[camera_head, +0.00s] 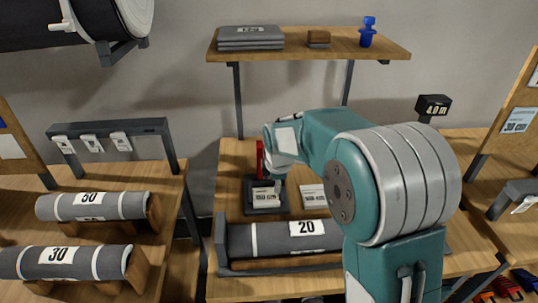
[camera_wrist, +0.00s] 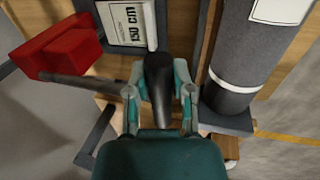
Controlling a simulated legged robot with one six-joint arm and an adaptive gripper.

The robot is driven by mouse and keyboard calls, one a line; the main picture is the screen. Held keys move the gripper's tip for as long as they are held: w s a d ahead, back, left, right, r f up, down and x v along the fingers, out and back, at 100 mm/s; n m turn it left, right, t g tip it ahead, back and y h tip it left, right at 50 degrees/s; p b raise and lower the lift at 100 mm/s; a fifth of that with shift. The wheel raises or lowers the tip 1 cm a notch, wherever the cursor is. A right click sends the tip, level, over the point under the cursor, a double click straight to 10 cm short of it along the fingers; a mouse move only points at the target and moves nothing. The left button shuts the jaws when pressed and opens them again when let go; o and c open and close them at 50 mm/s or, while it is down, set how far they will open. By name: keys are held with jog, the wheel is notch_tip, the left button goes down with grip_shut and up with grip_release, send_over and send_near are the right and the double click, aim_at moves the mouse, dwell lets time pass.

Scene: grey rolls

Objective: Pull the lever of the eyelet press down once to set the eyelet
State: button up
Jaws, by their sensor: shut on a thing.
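The eyelet press shows in the head view as a narrow red body (camera_head: 260,160) on a dark base (camera_head: 265,208), on the middle table. In the wrist view its red part (camera_wrist: 62,48) is at the upper left. The black lever grip (camera_wrist: 158,72) stands between the fingers of my gripper (camera_wrist: 159,92), which are closed on it from both sides. In the head view my gripper (camera_head: 276,182) is just right of the red body, and my arm partly covers it. The eyelet itself cannot be made out.
A grey roll marked 20 (camera_head: 285,238) lies in a holder in front of the press. A white label card (camera_head: 313,195) is right of the press. A shelf (camera_head: 290,53) hangs behind. Rolls marked 50 (camera_head: 92,206) and 30 (camera_head: 65,262) lie on the left table.

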jog(key=shift+s+f, duration=0.1)
jog(key=shift+f, duration=0.5)
jog(key=o, duration=0.8)
jog(key=s+d+r+m, duration=0.2)
jog(key=s+r, duration=0.3)
jog(key=r, duration=0.3)
jog(key=s+d+r+m, duration=0.1)
jog(key=s+r+m, duration=0.1)
jog(key=s+r, duration=0.4)
jog(key=s+d+m+t, duration=0.1)
jog(key=s+d+m, duration=0.1)
jog(key=s+m, duration=0.2)
jog(key=s+d+m+t, duration=0.1)
jog(key=s+m, duration=0.4)
jog(key=s, duration=0.3)
jog(key=s+d+m, duration=0.2)
jog(key=s+m, duration=0.3)
jog(key=s, duration=0.2)
jog(key=shift+d+f+t, duration=0.2)
jog(key=shift+d+t, duration=0.1)
jog(key=shift+t, duration=0.1)
